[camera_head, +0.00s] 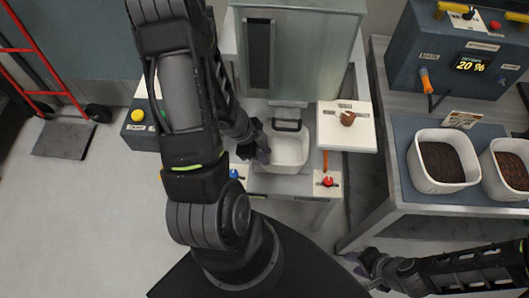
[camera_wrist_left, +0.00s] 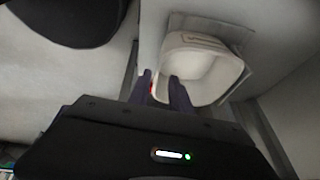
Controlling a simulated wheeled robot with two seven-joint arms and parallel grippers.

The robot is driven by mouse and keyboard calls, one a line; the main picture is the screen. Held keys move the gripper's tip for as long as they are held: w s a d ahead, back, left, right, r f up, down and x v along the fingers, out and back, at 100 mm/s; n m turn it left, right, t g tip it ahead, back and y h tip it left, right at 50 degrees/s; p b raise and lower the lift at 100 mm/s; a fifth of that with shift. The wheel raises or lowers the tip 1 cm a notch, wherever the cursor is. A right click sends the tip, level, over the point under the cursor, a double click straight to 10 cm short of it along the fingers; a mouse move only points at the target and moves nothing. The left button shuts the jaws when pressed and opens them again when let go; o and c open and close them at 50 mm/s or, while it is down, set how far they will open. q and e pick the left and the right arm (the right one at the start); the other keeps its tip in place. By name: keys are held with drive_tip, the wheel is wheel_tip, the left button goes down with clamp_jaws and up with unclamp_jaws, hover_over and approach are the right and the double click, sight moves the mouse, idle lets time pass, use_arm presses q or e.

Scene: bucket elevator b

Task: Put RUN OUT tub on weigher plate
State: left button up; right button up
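A white, empty-looking tub (camera_head: 290,152) stands below the grey metal housing, with a dark handle-like bar at its back edge. No RUN OUT label is readable on it. It also shows in the left wrist view (camera_wrist_left: 205,65). My left gripper (camera_head: 258,152) is at the tub's left side. In the left wrist view its dark fingers (camera_wrist_left: 162,82) are apart, at the tub's near wall, one seemingly inside the rim and one outside; contact is unclear. My right gripper (camera_head: 368,268) is low at the right, away from the tub, its fingers unclear. I cannot identify a weigher plate for certain.
A grey metal housing (camera_head: 298,50) stands behind the tub. Two filled white tubs (camera_head: 423,178) (camera_head: 497,174) stand on the right bench, below a blue box with a 20 % display (camera_head: 470,64).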

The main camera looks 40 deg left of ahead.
use_arm(q)
drive_tip(key=w+d+f+n+h, duration=0.15)
drive_tip(key=d+n, duration=0.25)
drive_tip(key=d, duration=0.4)
drive_tip(key=d+f+n, duration=0.3)
drive_tip(key=d, duration=0.6)
drive_tip(key=s+d+f+n+g, duration=0.3)
drive_tip(key=s+d+n, duration=0.3)
drive_tip(key=s+d, duration=0.1)
drive_tip(key=shift+s+d+y, duration=0.15)
drive_tip(key=shift+d+y, duration=0.2)
drive_tip(key=shift+d, duration=0.05)
drive_tip(key=shift+a+f, duration=0.1)
